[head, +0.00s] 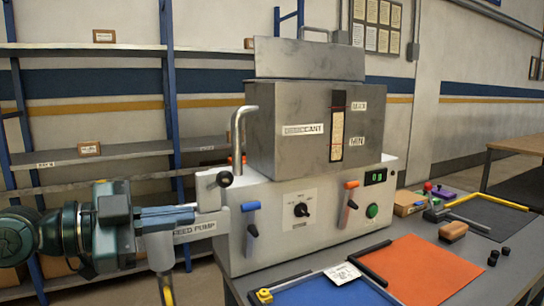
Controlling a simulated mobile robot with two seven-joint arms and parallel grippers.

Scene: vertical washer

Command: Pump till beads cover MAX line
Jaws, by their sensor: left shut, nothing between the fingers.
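The grey metal hopper (285,150) labelled DESICCANT stands on a white machine base (270,225). Its narrow sight window (337,130) shows pale beads from beside the MIN label (357,141) up to about the height of the MAX label (359,106); the window's top is dark. I cannot tell whether the beads cover the line. My left gripper (216,195) is shut and empty at the base's left side, by the black knob (225,179); I cannot tell whether they touch. My arm partly hides the FEED PUMP label (195,229). The right gripper is out of view.
A blue mat (330,293), an orange mat (420,270) and a brown block (453,231) lie in front. Shelves (100,153) stand behind left.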

